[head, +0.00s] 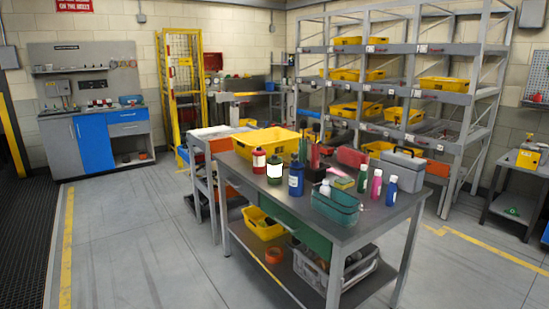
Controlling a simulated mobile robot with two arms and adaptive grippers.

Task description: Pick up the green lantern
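The green lantern (274,170) appears to be the small dark green item with a bright white middle. It stands upright near the left end of the grey worktable (350,228) in the head view. Neither of my grippers shows in the head view.
A yellow bin (266,142) sits behind the lantern. Shelves with yellow bins stand behind. The floor (150,240) left of the table is clear.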

